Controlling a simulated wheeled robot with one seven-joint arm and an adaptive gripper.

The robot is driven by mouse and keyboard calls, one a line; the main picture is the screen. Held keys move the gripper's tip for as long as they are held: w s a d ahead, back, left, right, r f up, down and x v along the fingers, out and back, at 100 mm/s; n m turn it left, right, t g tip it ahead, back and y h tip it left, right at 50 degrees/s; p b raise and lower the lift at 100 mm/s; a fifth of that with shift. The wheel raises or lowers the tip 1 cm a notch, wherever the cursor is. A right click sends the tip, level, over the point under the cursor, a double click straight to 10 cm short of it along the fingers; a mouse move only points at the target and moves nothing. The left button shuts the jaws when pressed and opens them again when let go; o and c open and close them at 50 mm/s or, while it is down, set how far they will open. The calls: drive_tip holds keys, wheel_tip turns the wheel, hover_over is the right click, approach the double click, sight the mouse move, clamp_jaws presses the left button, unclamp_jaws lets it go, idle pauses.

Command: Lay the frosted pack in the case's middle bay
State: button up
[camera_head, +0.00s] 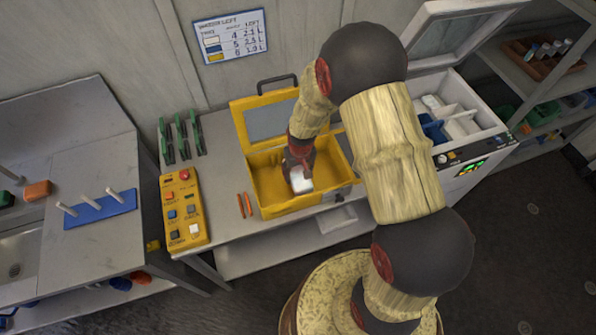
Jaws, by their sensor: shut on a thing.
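The yellow case (268,208) stands open on the grey bench, its lid raised at the back with a black handle above. My gripper (299,168) points down into the case and is shut on a small whitish pack (302,184), the frosted pack. The pack is inside the case's outline, near the middle from left to right. I cannot tell whether it touches the case floor or hangs above it. My arm and gripper hide part of the case, and its bay dividers are not clear from here.
An open white chest (484,133) with white and blue packs stands right of my arm. A yellow button panel (184,208), two orange-red sticks (244,205) and green clips (180,137) are left of the case. A blue peg rack (100,209) is on the left counter.

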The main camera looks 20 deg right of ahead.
drive_tip(key=o, duration=1.4)
drive_tip(key=shift+f, duration=0.1)
drive_tip(key=shift+o, duration=0.5)
wheel_tip(320, 180, up, 12)
drive_tip(key=s, duration=0.1)
drive_tip(key=shift+s, duration=0.2)
